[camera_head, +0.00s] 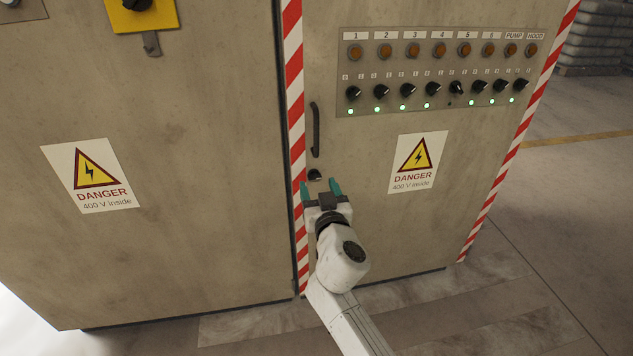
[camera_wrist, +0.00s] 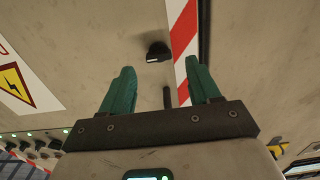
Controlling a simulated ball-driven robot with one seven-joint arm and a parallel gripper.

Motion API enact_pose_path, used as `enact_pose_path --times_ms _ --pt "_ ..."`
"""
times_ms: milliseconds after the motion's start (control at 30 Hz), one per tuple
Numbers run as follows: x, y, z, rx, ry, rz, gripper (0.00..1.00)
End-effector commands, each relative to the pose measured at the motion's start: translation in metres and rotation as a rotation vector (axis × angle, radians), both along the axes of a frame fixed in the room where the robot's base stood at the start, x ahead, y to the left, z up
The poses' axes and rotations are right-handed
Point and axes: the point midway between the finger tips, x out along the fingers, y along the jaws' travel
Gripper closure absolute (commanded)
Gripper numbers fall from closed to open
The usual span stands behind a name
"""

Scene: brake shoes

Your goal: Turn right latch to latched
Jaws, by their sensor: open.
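The right latch (camera_head: 315,174) is a small black knob on the right cabinet door, below the vertical black door handle (camera_head: 315,130). In the wrist view the latch (camera_wrist: 158,52) shows a pale mark on its edge; I cannot tell whether it is latched. My gripper (camera_head: 319,187) is open and empty, its two green fingers spread just below the latch in the head view. In the wrist view my gripper (camera_wrist: 163,70) has the latch ahead of and between its fingertips, apparently not touching. The handle (camera_wrist: 167,97) shows between the fingers there.
A panel of black switches and orange lamps (camera_head: 440,70) is at the upper right of the door. A danger sign (camera_head: 418,162) sits right of the gripper. A red-white striped strip (camera_head: 295,120) runs along the door's left edge. The floor (camera_head: 560,200) at right is clear.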

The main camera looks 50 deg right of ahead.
Motion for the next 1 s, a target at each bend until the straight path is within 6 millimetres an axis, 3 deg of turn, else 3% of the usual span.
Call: enact_pose_path --times_ms 200,600,1000 --pt "0.021 -0.015 0.0 0.001 -0.001 -0.001 0.38" --pt "0.025 -0.018 0.0 0.001 0.0 -0.001 0.39" --pt "0.025 -0.017 0.0 0.001 0.001 -0.001 0.78"
